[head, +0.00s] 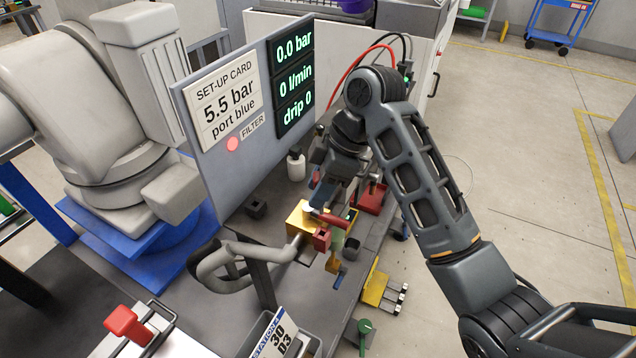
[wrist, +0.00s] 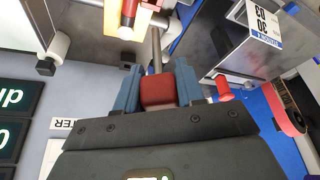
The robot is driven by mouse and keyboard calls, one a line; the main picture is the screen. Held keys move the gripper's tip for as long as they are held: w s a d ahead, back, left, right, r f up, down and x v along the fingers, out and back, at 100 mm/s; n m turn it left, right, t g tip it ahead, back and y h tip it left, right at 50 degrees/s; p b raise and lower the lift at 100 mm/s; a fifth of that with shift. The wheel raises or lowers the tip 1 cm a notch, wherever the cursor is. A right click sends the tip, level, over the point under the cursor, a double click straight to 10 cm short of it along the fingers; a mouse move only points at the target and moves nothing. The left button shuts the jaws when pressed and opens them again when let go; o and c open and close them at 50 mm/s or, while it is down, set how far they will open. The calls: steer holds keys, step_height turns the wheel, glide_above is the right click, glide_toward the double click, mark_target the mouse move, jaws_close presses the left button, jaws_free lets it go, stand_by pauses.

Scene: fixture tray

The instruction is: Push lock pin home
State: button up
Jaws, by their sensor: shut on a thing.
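A grey bent pipe (head: 222,262) stands left of the yellow block. The display panel (head: 240,130) rises behind. A red-handled clamp (head: 128,325) stands front left.

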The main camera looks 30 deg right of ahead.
mark_target(321, 213)
steer(key=shift+s+r+p, duration=0.1)
steer(key=shift+p, duration=0.25)
steer(key=shift+f+b, duration=1.75)
steer(key=shift+f, duration=1.25)
steer(key=shift+d+f, duration=0.1)
steer(key=shift+f, duration=0.35)
steer(key=shift+f+b, duration=0.45)
steer(key=shift+f, duration=0.85)
steer(key=o, duration=1.1)
steer(key=shift+r, duration=0.1)
steer(key=v, duration=0.7)
steer(key=shift+s+d+r+p, duration=0.1)
steer(key=shift+s+r+p, duration=0.05)
steer(key=shift+r+p, duration=0.2)
